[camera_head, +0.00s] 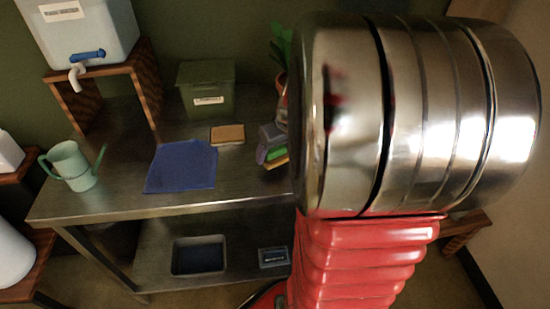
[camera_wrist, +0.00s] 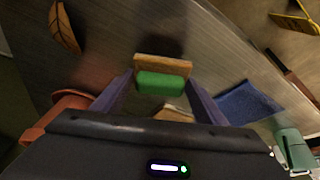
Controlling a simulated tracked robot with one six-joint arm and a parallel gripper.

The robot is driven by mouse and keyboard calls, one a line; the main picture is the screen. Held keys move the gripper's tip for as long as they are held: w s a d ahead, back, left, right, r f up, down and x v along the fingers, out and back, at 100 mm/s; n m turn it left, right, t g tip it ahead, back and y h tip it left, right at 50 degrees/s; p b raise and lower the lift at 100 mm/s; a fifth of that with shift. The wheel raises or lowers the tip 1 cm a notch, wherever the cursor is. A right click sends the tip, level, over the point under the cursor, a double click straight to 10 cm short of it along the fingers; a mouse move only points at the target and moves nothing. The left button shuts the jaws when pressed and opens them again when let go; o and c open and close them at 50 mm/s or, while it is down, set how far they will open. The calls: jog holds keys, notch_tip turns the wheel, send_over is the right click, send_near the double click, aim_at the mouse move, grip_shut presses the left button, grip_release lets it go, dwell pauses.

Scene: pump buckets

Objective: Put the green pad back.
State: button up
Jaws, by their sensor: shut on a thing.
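The green pad (camera_wrist: 160,84) is between the two purple fingers of my gripper (camera_wrist: 162,78) in the wrist view. A tan layer (camera_wrist: 163,64) lies along its far side; I cannot tell whether the two are joined. In the head view my gripper (camera_head: 268,146) is at the right part of the metal table (camera_head: 120,190), with the green pad (camera_head: 276,153) low in its fingers. My arm hides much of this area. I cannot tell whether the pad touches the table.
A tan block (camera_head: 228,134) and a blue cloth (camera_head: 182,166) lie left of my gripper. A green lidded box (camera_head: 206,90) stands behind them. A watering can (camera_head: 72,167) and a water dispenser (camera_head: 82,35) are at the left. A potted plant (camera_head: 281,45) is close behind my gripper.

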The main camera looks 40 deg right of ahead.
aim_at(277, 157)
jog(key=shift+f, duration=1.85)
jog(key=shift+f, duration=0.1)
jog(key=o, duration=1)
jog(key=v, duration=1.2)
